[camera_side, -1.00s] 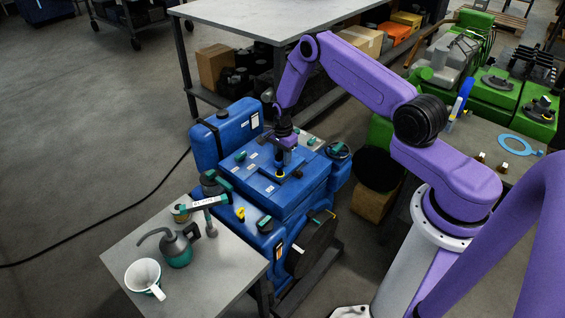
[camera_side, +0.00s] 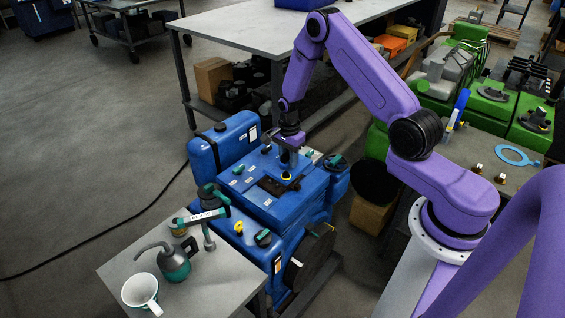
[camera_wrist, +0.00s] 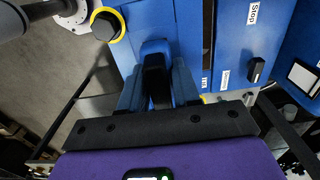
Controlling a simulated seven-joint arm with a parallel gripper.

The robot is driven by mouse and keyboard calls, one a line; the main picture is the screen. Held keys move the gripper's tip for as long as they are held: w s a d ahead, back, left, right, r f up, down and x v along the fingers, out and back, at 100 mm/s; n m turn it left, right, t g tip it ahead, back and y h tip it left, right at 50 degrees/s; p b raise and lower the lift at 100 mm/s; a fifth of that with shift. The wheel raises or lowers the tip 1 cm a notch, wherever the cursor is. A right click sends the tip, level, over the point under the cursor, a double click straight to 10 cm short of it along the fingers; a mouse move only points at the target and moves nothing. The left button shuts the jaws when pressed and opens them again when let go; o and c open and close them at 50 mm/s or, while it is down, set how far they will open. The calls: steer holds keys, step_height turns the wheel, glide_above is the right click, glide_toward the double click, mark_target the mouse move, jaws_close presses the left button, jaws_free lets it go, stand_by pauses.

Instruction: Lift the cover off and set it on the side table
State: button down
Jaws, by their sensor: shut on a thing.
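The blue engine block (camera_side: 250,205) stands in the middle of the side view. My gripper (camera_side: 290,158) is above its top, pointing down, and is shut on the cover (camera_side: 291,180), a small blue plate. The cover appears raised a little, with a dark opening (camera_side: 270,187) showing beside and below it. In the wrist view my gripper (camera_wrist: 157,85) is shut on a dark upright grip, with blue surfaces around it; the cover's edges are hard to make out there. A grey side table (camera_side: 225,270) stands at the front left.
The side table carries a white mug (camera_side: 140,291), a teal oil can (camera_side: 175,265) and a hammer-like tool (camera_side: 205,217); its front right part is bare. Green engines (camera_side: 480,100) stand at the right. A large grey bench (camera_side: 240,35) is behind.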

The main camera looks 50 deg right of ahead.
steer(key=s+a+r, duration=0.2)
steer(key=s+r, duration=0.7)
steer(key=r, duration=0.1)
steer(key=shift+s, duration=0.2)
stand_by(1.0)
step_height(320, 180, up, 5)
steer(key=w+a+n, duration=0.4)
steer(key=a+n, duration=0.4)
steer(key=a, duration=1)
steer(key=s+a+n, duration=0.3)
steer(key=a+n, duration=0.2)
steer(key=a, duration=0.6)
steer(key=s+a+n, duration=0.2)
steer(key=a+n, duration=0.3)
steer(key=a, duration=0.6)
steer(key=shift+s+a+f, duration=0.1)
steer(key=shift+a+f, duration=0.05)
steer(key=shift+f, duration=6.15)
steer(key=shift+s+a+f, duration=0.1)
steer(key=shift+a+f, duration=0.05)
steer(key=shift+f, duration=6.1)
